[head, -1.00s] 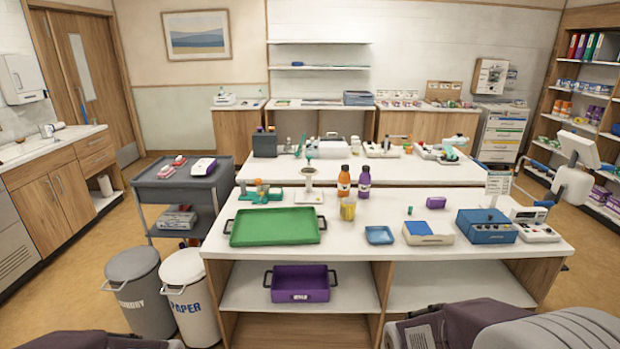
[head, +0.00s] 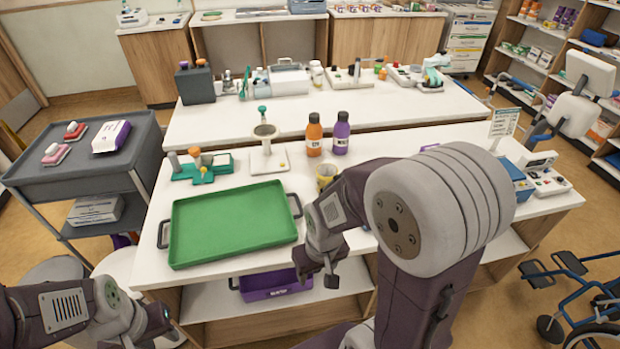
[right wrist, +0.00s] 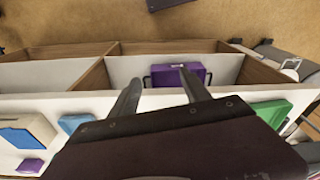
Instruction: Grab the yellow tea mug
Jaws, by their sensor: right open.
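The yellow mug (head: 325,174) stands on the white counter, just right of the green tray and in front of the orange bottle. My right forearm hides part of it in the head view. My right gripper (head: 331,279) is lower and nearer, at the counter's front edge, apart from the mug. In the right wrist view its two fingers (right wrist: 158,88) are spread with nothing between them; the mug does not show there. My left gripper (head: 172,335) is at the lower left, in front of the counter; its jaws are too unclear to read.
The green tray (head: 232,226) fills the counter's left part. Orange (head: 314,138) and purple (head: 341,136) bottles stand behind the mug. A scale-like stand (head: 266,150) is at left. A purple bin (head: 275,285) sits on the shelf below. A blue dish (right wrist: 75,122) shows in the wrist view.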

